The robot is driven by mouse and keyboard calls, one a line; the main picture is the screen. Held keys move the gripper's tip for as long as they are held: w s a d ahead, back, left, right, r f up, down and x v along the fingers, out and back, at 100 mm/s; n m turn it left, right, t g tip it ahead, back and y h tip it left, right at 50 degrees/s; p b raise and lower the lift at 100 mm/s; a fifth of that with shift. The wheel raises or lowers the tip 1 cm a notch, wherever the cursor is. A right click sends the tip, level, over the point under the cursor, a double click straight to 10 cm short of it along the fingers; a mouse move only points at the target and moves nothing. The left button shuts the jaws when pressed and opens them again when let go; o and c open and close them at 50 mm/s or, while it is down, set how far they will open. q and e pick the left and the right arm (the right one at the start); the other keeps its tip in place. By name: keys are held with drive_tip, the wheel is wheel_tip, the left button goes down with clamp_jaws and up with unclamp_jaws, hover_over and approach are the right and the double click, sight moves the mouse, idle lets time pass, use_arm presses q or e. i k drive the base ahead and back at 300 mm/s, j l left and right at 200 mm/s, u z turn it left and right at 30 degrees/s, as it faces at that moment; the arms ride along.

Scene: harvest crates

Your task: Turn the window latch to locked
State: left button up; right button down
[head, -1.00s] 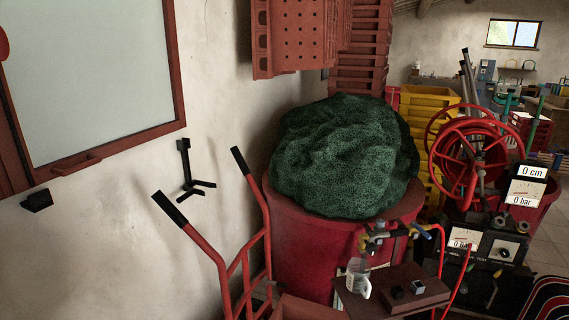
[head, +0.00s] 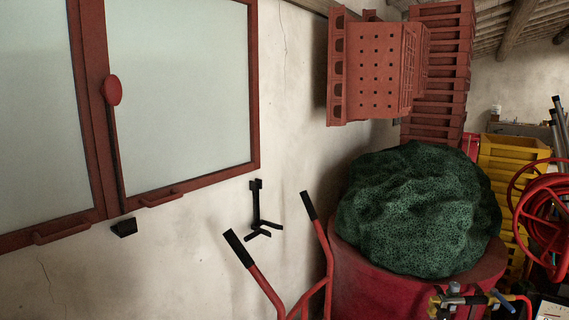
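A window with a red-brown frame (head: 256,85) and two pale panes fills the left of the head view. A red oval knob (head: 112,90) sits on the middle post, with a thin dark red bar (head: 119,150) running down below it; this looks like the latch. I cannot tell whether it is locked. A red-brown handle (head: 162,198) is on the lower rail of the right sash, and another handle (head: 62,232) is on the left sash. Neither of my grippers is in view.
A small black block (head: 124,227) and a black wall hook (head: 258,212) are on the wall below the window. Red hand-truck handles (head: 268,284) stand before the wall. A red bin (head: 350,280) holds a green net heap (head: 418,208).

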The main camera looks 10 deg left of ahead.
sight(111, 90)
drive_tip(key=j+u, duration=0.15)
drive_tip(key=u, duration=1.05)
